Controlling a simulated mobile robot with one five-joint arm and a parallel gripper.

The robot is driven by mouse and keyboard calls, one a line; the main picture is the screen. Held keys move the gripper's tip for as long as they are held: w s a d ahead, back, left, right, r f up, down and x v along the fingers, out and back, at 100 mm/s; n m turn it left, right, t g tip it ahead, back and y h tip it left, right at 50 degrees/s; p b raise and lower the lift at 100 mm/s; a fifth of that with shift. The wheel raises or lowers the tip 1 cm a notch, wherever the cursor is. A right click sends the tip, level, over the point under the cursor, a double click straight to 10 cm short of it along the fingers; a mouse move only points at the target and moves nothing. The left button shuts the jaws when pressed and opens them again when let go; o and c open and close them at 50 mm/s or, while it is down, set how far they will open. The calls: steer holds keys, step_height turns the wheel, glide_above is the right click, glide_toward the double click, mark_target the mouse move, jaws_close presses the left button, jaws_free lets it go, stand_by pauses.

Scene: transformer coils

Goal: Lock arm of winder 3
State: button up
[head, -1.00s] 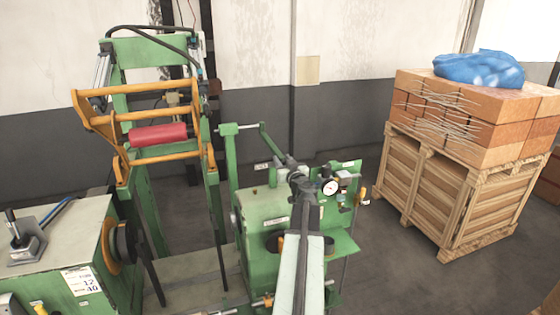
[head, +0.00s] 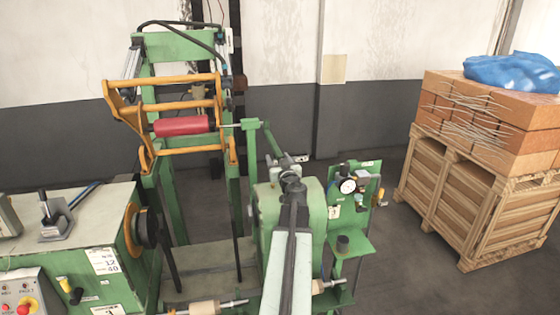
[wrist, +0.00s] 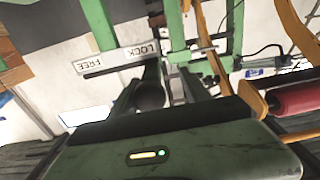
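The winder's orange arm frame (head: 166,92) stands raised at the left of the head view, around a red roller (head: 182,126). A green crank-shaped lever (head: 268,140) is right of it, above a rounded green housing (head: 268,215). My gripper (head: 291,172) is in front of that lever's lower end; contact cannot be told there. In the wrist view, a white plate marked LOCK and FREE (wrist: 120,58) lies just beyond my gripper (wrist: 167,68). Its two dark fingers appear apart, with a green bar behind the gap. No held object is clear.
A gauge panel (head: 352,188) and green shelf (head: 350,246) stand right of my arm. A green control cabinet (head: 105,262) is at the left. A wooden crate (head: 470,205) carrying bricks (head: 490,110) stands at the right. Floor is open between panel and crate.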

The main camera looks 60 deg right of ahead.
steer(key=shift+s+d, duration=0.2)
steer(key=shift+s, duration=0.05)
steer(key=shift+s+a, duration=0.1)
steer(key=shift+a, duration=0.15)
steer(key=v, duration=0.7)
steer(key=shift+s, duration=0.15)
steer(key=shift+a, duration=0.1)
